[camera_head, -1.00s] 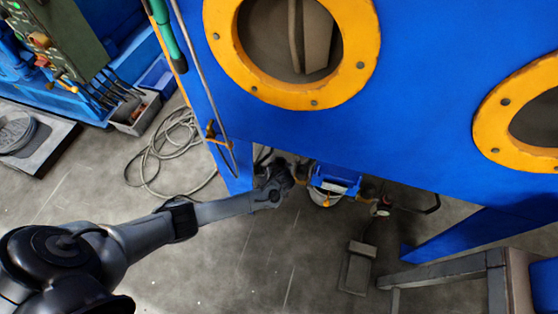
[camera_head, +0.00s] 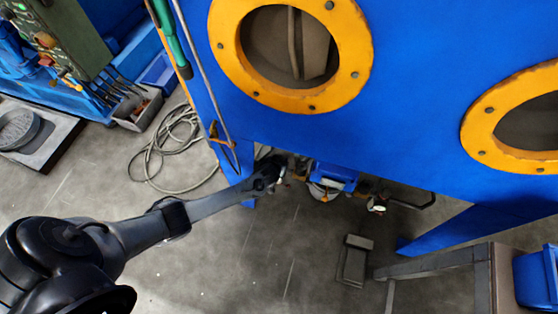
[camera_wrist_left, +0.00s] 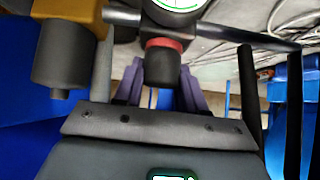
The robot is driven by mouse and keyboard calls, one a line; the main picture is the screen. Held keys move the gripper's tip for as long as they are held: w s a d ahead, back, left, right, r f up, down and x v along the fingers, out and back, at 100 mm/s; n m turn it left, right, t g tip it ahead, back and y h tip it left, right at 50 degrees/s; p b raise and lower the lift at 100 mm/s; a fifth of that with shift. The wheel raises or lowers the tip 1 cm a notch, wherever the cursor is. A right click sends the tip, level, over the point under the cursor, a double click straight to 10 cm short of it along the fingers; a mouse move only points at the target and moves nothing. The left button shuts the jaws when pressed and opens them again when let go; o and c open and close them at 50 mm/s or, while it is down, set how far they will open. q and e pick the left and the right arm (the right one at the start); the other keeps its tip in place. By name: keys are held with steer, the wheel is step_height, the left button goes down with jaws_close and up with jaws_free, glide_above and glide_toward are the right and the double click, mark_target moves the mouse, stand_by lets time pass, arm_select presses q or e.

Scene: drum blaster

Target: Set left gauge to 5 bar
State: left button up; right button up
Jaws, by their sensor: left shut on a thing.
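In the left wrist view, a white gauge dial (camera_wrist_left: 180,3) with a green ring is cut off by the top edge, so its reading is hidden. Below it is a black knob (camera_wrist_left: 163,66) with a red collar. My left gripper (camera_wrist_left: 160,88) has its two purplish fingers on either side of this knob and is shut on it. In the head view, my left gripper (camera_head: 277,172) is under the lower edge of the blue cabinet (camera_head: 400,145), and the knob is too small to make out there. My right gripper is not in view.
A yellow-brown fitting with a grey cylinder (camera_wrist_left: 64,55) is close on the left in the wrist view. In the head view, a blue box (camera_head: 333,176) and a small whitish round part (camera_head: 377,208) are right of the gripper. A pedal (camera_head: 355,261) lies on the floor.

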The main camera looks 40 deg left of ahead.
arm_select(q)
steer(key=shift+s+f, duration=0.1)
steer(key=o, duration=1)
steer(key=shift+s+d+r+p, duration=0.1)
steer(key=shift+s+r+p, duration=0.05)
steer(key=shift+r+p, duration=0.35)
steer(key=p+v, duration=0.6)
steer(key=v, duration=0.3)
steer(key=shift+s+r, duration=0.2)
steer(key=shift+s, duration=0.15)
steer(key=shift+d, duration=0.15)
